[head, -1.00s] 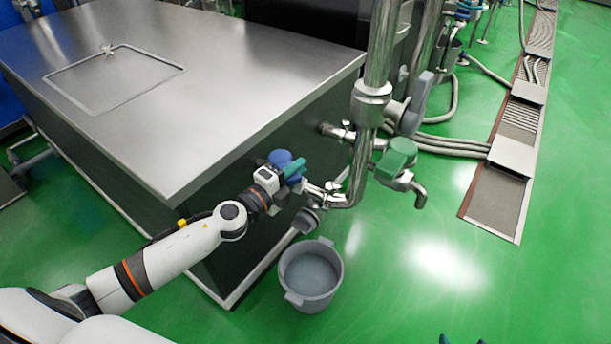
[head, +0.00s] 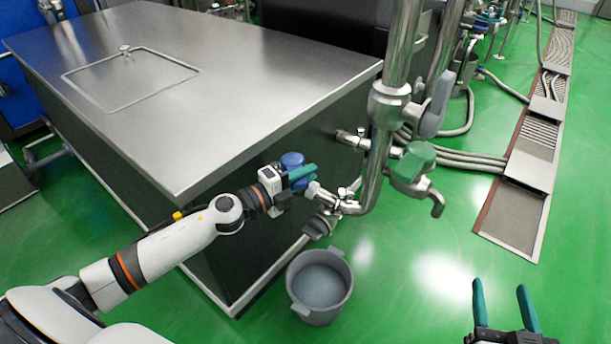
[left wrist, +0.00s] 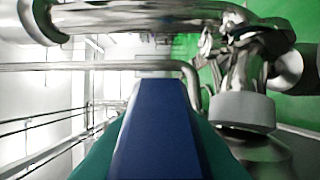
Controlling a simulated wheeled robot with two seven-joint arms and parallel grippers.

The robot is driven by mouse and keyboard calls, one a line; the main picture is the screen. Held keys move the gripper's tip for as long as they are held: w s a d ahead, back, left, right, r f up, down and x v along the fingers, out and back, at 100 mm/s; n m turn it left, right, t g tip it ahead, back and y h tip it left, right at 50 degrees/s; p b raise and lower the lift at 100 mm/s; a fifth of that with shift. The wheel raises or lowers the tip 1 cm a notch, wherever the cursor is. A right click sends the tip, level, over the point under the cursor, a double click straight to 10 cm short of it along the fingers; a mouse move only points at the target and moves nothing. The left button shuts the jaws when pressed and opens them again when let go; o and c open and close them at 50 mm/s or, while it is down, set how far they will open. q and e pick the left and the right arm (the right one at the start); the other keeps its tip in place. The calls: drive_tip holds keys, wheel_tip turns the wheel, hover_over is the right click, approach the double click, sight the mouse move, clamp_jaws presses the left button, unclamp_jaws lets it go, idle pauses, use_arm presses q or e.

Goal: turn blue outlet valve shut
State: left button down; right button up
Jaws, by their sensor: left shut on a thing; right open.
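The blue outlet valve handle (head: 291,160) is at the side of the steel tank, on the outlet pipe low at its corner. My left gripper (head: 303,174) is shut on the handle, its teal fingers on either side of it. In the left wrist view the blue handle (left wrist: 158,130) fills the lower middle between the teal fingers (left wrist: 160,155). The valve body is mostly hidden behind the gripper in the head view. My right gripper (head: 502,300) is open and empty at the lower right, over the green floor.
A grey bucket (head: 320,287) stands on the floor below the outlet. A vertical steel pipe (head: 377,165) rises beside the tank (head: 240,100), with a grey-handled valve (head: 437,105) and a green-handled valve (head: 413,160). The floor at right is clear up to the drain channel (head: 510,210).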

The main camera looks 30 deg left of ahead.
use_arm(q)
drive_tip(key=shift+f, duration=0.1)
drive_tip(key=c, duration=1.3)
unclamp_jaws()
drive_tip(key=shift+s+a, duration=0.1)
drive_tip(key=shift+s, duration=0.05)
drive_tip(key=shift+v, duration=5.85)
use_arm(e)
drive_tip(key=shift+s+d+f+g, duration=0.15)
drive_tip(key=shift+f+g, duration=0.45)
drive_tip(key=shift+f, duration=0.25)
